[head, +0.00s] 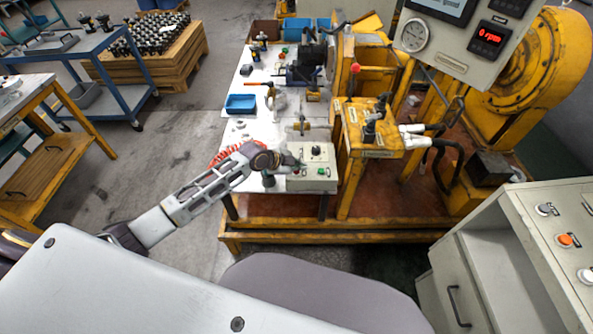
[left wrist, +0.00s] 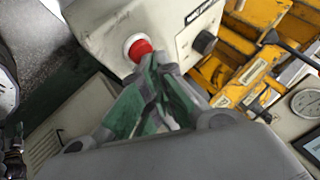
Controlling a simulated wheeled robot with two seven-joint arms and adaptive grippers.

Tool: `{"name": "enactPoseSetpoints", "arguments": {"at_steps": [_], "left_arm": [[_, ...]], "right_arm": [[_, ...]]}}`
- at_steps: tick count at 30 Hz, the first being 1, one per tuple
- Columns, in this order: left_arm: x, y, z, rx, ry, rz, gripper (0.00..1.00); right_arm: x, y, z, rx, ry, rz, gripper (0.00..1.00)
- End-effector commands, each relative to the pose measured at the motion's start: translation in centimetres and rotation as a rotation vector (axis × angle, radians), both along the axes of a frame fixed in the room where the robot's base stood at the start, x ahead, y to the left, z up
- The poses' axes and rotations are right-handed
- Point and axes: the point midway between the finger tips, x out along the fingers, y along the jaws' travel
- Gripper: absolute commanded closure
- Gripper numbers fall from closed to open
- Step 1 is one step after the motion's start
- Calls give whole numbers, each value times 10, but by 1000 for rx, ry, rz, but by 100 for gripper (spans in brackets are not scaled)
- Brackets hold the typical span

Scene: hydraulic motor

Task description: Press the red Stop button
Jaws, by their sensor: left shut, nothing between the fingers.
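The red button (left wrist: 138,48), with a pale collar, sits on a light grey control box (left wrist: 105,30) in the left wrist view. My left gripper (left wrist: 160,62) is shut and empty, its green-grey fingertips together at the button's lower right edge. I cannot tell if they touch it. In the head view the control box (head: 318,181) stands at the front of the white table, and my left gripper (head: 298,164) reaches its left side from the left. The red button is not visible there. My right gripper is not in view.
The box also carries a black knob (left wrist: 204,42). A yellow machine stand (head: 370,135) rises right of the box. A display (head: 488,38) reads 0 rpm. A blue tray (head: 240,103) lies farther back on the table. A grey cabinet (head: 505,235) with buttons stands at right.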

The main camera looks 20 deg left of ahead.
Motion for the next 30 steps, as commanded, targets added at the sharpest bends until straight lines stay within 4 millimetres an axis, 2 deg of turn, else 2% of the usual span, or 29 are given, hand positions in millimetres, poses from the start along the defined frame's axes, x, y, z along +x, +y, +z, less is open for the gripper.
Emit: {"name": "enactPoseSetpoints", "arguments": {"at_steps": [8, 30], "left_arm": [[0, 0, -2, 0, 0, 0, 100], [0, 0, -5, 1, 1, 0, 100]], "right_arm": [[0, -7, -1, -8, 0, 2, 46], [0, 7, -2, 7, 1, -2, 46]]}}
